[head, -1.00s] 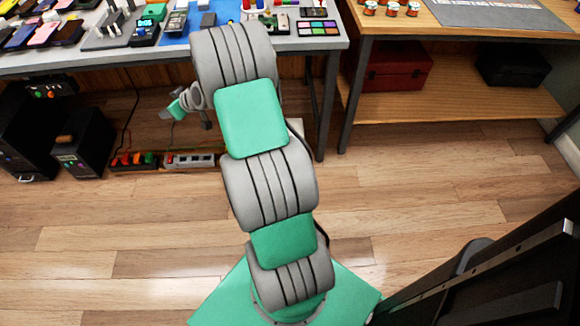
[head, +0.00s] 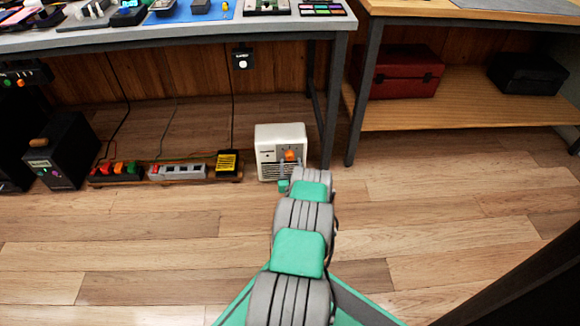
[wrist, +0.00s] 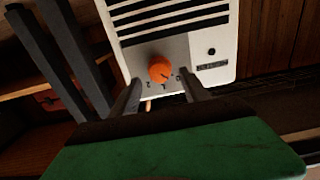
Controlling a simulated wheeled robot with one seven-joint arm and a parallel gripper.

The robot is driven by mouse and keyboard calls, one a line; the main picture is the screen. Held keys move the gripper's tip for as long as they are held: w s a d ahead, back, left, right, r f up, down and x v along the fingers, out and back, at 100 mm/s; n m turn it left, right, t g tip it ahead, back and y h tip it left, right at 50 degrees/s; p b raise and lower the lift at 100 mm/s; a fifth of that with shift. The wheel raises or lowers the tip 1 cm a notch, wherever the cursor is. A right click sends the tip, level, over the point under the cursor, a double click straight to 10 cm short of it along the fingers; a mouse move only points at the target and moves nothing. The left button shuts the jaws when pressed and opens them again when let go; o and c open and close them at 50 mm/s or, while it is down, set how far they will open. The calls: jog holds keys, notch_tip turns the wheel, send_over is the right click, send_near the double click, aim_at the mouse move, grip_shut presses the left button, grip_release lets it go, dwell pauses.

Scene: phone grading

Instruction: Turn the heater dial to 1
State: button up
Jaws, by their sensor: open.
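The heater (head: 281,140) is a small white box on the floor under the bench, with dark vent slots. Its orange dial (head: 290,155) is on the front face; the wrist view also shows the dial (wrist: 161,70) with small dark marks around its lower side, too small to read. My gripper (wrist: 158,84) is open. In the wrist view its two fingers stand on either side of the dial and below it, and I cannot tell whether they touch the heater. In the head view my arm reaches to the heater front and partly hides its lower right.
A power strip (head: 178,172) and a yellow-and-black box (head: 228,163) sit left of the heater. A bench leg (head: 332,100) stands close on its right. A red toolbox (head: 400,70) rests on the right shelf. The floor in front is clear.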

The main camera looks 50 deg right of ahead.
aim_at(290, 156)
jog(key=shift+b+x, duration=0.3)
jog(key=shift+x, duration=0.9)
jog(key=shift+c, duration=0.4)
grip_shut()
